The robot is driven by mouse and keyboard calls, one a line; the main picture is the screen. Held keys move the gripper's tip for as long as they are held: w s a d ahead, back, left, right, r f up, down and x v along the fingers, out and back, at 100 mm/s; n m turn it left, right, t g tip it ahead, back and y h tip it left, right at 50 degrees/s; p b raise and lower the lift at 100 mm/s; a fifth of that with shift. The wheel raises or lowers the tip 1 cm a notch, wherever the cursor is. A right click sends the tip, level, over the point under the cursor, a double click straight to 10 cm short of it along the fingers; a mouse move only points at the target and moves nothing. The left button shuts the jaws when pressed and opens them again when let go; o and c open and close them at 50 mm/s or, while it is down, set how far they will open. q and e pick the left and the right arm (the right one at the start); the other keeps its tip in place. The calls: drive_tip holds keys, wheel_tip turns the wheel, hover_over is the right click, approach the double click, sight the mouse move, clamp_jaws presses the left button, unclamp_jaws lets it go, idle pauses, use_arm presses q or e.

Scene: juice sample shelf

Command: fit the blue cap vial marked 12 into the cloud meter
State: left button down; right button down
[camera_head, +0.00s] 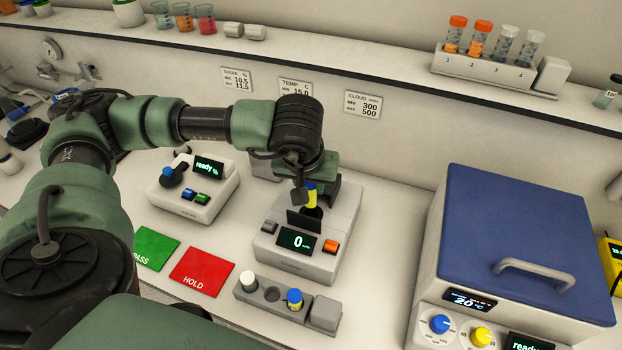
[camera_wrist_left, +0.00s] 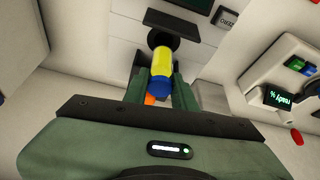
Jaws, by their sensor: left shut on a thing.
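My left gripper (camera_head: 310,188) is shut on a vial with a blue cap and yellow body (camera_head: 311,200), held upright or nearly so over the cloud meter (camera_head: 346,215). In the left wrist view the blue cap (camera_wrist_left: 160,88) sits between the fingers (camera_wrist_left: 161,92), and the yellow body reaches toward a black part of the meter (camera_wrist_left: 170,24). I cannot tell whether the vial's lower end is inside the meter's opening. The number on the vial cannot be read. The meter's display (camera_head: 296,240) reads 0. My right gripper is not in view.
A small rack (camera_head: 269,299) in front of the meter holds a white-capped vial (camera_head: 248,281) and another blue-capped vial (camera_head: 294,299). Green PASS (camera_head: 155,248) and red HOLD (camera_head: 203,271) mats lie left. A blue-lidded box (camera_head: 525,235) stands right; another meter (camera_head: 205,203) stands left.

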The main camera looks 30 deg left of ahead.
sight(311, 192)
use_arm(q)
drive_tip(key=shift+b+x, duration=0.3)
drive_tip(key=shift+x, duration=0.7)
drive_tip(key=shift+s+f+b, duration=0.1)
drive_tip(key=shift+f+b, duration=0.25)
drive_tip(key=shift+f, duration=0.4)
drive_tip(key=shift+s+r, duration=0.1)
drive_tip(key=shift+b, duration=0.3)
drive_tip(key=shift+b, duration=0.5)
